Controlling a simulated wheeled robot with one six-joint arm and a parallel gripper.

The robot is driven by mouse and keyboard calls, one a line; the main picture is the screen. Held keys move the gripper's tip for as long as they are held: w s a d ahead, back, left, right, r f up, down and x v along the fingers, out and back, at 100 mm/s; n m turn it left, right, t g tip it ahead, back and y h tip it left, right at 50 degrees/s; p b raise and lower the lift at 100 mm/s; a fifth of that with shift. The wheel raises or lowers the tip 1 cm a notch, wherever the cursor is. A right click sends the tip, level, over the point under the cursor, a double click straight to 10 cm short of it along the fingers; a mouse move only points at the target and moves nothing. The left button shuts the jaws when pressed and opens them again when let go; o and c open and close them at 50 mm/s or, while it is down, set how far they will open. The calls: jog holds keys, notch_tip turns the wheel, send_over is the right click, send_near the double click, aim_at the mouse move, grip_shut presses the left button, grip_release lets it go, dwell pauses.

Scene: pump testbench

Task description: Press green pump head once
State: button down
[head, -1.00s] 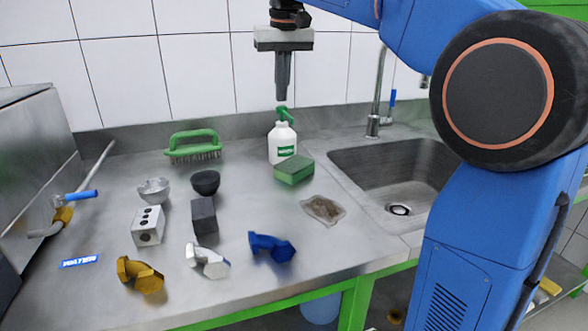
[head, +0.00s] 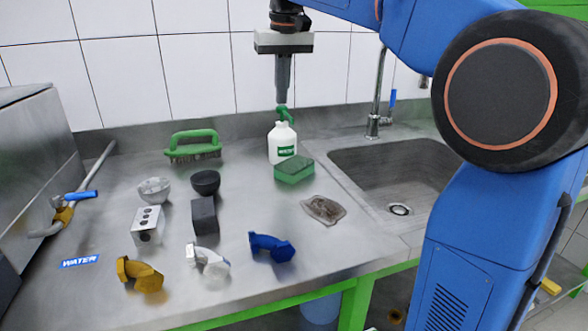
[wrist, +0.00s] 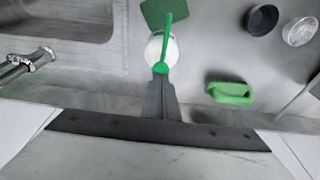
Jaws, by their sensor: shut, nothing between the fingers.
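The white pump bottle (head: 283,147) with a green label stands upright at the back of the steel counter.
A green sponge (head: 294,169) lies just in front of the bottle, and a green brush (head: 193,147) is to its left. The sink (head: 385,165) and tap (head: 374,120) are on the right. Bowls, blocks and pipe fittings (head: 271,246) occupy the front left.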

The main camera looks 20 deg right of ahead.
jog(key=shift+f, duration=0.95)
jog(key=shift+r, duration=1.2)
notch_tip(320, 180, up, 6)
dwell(0.6)
dwell(0.4)
